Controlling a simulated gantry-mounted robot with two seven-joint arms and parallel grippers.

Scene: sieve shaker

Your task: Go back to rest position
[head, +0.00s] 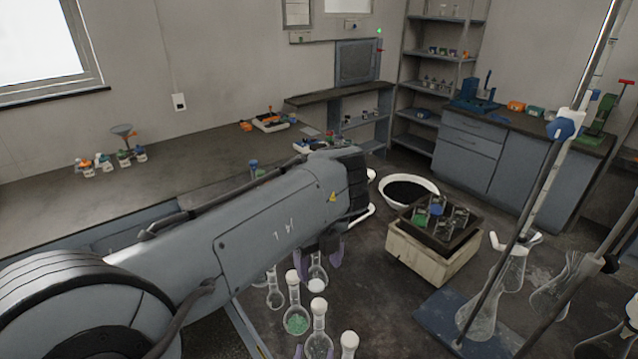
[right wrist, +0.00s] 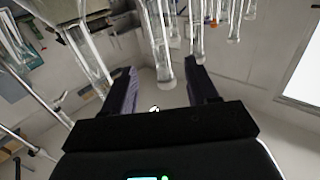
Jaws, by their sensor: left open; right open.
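My left gripper (head: 326,262) hangs below the end of my grey left arm, near the middle of the head view. Its purple fingers are apart, partly hidden by the arm, beside a glass flask (head: 318,280). My right gripper (right wrist: 162,70) fills the lower part of the right wrist view. Its two dark purple fingers are spread, with nothing held between them. A glass tube (right wrist: 160,45) shows beyond the gap. Only small purple parts, likely of the right gripper, show among the flasks at the bottom of the head view.
Several white-stoppered flasks, one with green contents (head: 297,323), stand below my left arm. Tall glassware on a stand (head: 500,270) rises at the right. A pale box with a dark tray (head: 432,262) and a white basin (head: 437,190) lie beyond. A long bench (head: 60,222) runs left.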

